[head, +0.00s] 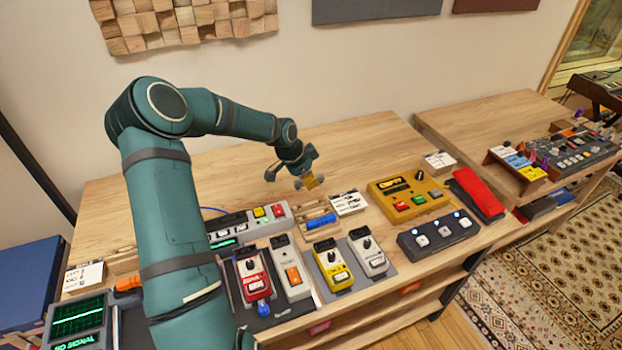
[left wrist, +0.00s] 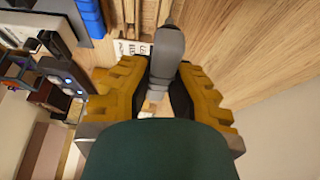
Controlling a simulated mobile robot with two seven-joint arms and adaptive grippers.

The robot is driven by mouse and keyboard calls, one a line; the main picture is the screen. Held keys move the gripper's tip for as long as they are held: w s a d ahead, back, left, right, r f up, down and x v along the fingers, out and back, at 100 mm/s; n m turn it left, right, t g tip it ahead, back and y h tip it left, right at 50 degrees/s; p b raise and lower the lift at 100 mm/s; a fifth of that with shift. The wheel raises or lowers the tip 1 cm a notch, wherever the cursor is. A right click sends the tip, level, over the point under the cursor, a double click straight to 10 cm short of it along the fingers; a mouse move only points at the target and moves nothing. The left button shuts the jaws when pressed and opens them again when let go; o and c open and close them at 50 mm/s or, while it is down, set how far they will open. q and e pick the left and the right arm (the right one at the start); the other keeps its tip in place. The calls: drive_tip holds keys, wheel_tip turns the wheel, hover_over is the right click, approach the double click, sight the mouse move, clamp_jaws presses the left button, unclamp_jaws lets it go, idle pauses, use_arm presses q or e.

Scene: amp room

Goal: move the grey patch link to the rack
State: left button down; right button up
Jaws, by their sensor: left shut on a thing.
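My left gripper (head: 309,182) is above the wooden table, just behind the small wooden rack (head: 312,211). In the left wrist view its yellow fingers (left wrist: 165,95) are shut on the grey patch link (left wrist: 168,48), a rounded grey bar that points away from the palm. The link is hard to pick out in the head view. The rack has slots, and a blue link (head: 321,221) lies at its front. In the left wrist view the blue link (left wrist: 88,17) is at the upper left, with the rack's wooden strips beside it. My right gripper is out of view.
A white label card (head: 348,203) stands right of the rack. A yellow box with knobs (head: 410,198) is farther right. Several pedals, such as the red one (head: 252,278), stand in front. The table behind the rack is mostly bare.

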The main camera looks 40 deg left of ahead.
use_arm(q)
drive_tip(key=b, duration=0.3)
hover_over(312, 202)
drive_tip(key=s, duration=0.1)
drive_tip(key=f, duration=0.4)
drive_tip(key=shift+a, duration=0.2)
drive_tip(key=shift+f+b, duration=0.5)
drive_tip(key=shift+f, duration=0.55)
drive_tip(key=shift+f, duration=1)
idle(1.4)
drive_tip(key=shift+c, duration=2.3)
unclamp_jaws()
